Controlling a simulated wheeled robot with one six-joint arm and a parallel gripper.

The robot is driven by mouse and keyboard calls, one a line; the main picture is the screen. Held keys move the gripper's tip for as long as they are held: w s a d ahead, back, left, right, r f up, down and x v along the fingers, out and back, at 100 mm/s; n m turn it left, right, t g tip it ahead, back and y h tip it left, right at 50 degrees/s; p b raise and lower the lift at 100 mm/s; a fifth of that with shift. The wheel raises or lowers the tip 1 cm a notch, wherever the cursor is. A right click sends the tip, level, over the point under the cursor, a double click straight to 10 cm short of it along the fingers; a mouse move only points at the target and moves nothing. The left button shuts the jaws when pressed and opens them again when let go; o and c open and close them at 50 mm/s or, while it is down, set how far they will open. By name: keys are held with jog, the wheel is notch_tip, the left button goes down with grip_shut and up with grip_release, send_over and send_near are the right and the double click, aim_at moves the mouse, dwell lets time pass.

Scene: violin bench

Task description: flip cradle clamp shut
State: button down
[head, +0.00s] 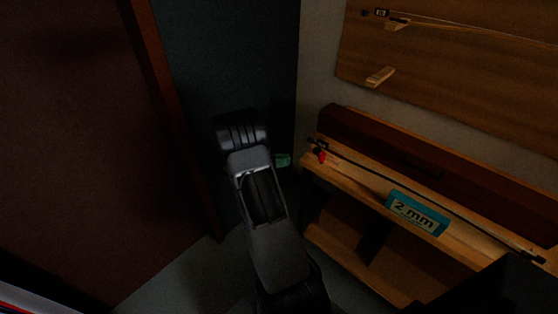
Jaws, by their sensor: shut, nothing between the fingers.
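I cannot make out a cradle or its clamp in the head view. My arm rises through the middle of the picture, and its links and joints hide part of the back wall and floor. My gripper's fingers do not show. A small red piece (321,156) sits at the left end of the wooden shelf unit; I cannot tell what it is. A small green piece (283,160) shows just right of my arm, partly hidden by it.
A wooden shelf unit (345,181) stands at right, with a long thin bow-like stick (462,217) and a blue "2 mm" sign (417,213). A wooden panel (460,75) with small ledges hangs above. A dark reddish panel (75,120) fills the left. Grey floor (185,280) shows below.

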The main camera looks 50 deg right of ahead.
jog(key=x, duration=0.9)
jog(key=shift+s+d+p, duration=0.2)
jog(key=shift+p, duration=0.25)
